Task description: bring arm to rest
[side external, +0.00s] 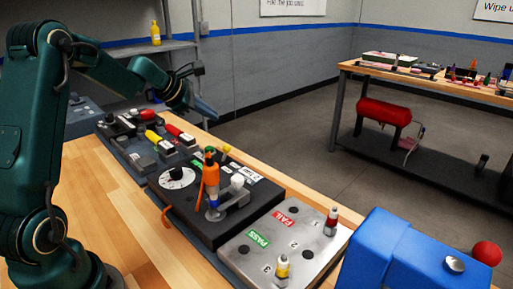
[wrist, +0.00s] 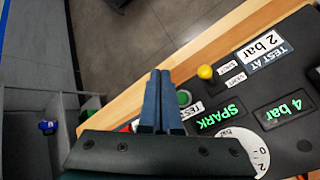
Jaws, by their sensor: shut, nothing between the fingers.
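My gripper (side external: 204,110) is raised over the back part of the bench in the side external view, clear of the objects below it. In the wrist view its two blue fingers (wrist: 157,80) lie side by side, shut and with nothing held.
A metal plate (side external: 300,222) with PASS and FAIL labels holds two small plugs.

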